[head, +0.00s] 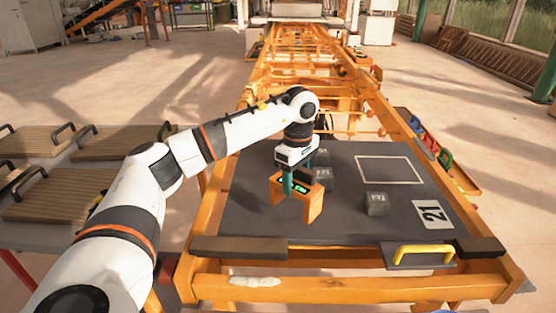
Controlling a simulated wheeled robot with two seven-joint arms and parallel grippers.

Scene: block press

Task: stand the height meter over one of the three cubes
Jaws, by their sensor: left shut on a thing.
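The height meter (313,206) is an orange arch with green displays on its top. My left gripper (297,183), with teal fingers, is shut on its top. The meter is upright at the left-middle of the dark mat; I cannot tell whether its feet touch the mat. No cube shows under the arch. One grey cube (323,177) is just behind and right of the meter, partly hidden by it. A second grey cube (322,157) is farther back beside the gripper. A third grey cube (376,204) stands apart to the right. My right gripper is out of view.
A yellow handle (424,250) is at the front right edge. Wooden boards with handles (60,195) lie on a table at left.

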